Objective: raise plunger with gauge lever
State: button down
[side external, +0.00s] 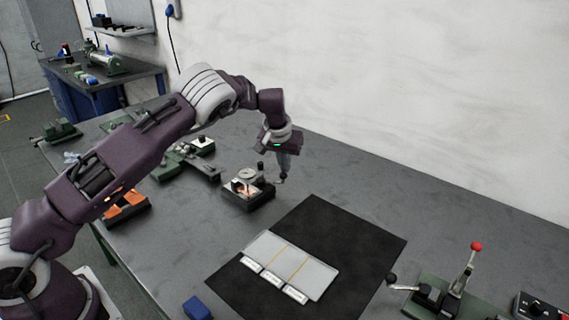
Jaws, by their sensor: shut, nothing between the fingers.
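The gauge (246,190) stands on the grey table, left of the picture's middle. It has a dark base, a round pale dial on top and a coppery patch at its front. My gripper (283,176) points down at this lever side. It is shut with nothing between its fingers. Its tips look very close to the lever, but I cannot tell whether they touch. The plunger is too small to make out.
A black mat (365,235) with a pale labelled tray (318,275) lies in front. A blue block (197,308) is at the front edge. A red-knobbed lever device (462,270) stands at right. Green fixtures (186,165) and orange-copper pieces (125,205) are at left. The table's back right is clear.

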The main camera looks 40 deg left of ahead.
jog(key=shift+s+d+m+h, duration=0.4)
jog(key=shift+s+m, duration=0.15)
jog(key=shift+m, duration=0.55)
jog(key=s+m, duration=0.1)
jog(key=s+d+m+h, duration=0.1)
jog(key=m, duration=0.1)
jog(key=shift+m, duration=0.3)
jog(key=shift+s+d+m+h, duration=0.1)
jog(key=shift+s+m+h, duration=0.45)
jog(key=shift+m, duration=0.55)
jog(key=shift+s+d+m+h, duration=0.1)
jog(key=shift+s+m+h, duration=0.25)
jog(key=shift+s+m, duration=0.6)
jog(key=shift+w+m, duration=0.15)
jog(key=shift+m, duration=0.1)
jog(key=shift+w, duration=0.1)
notch_tip(320, 180, up, 11)
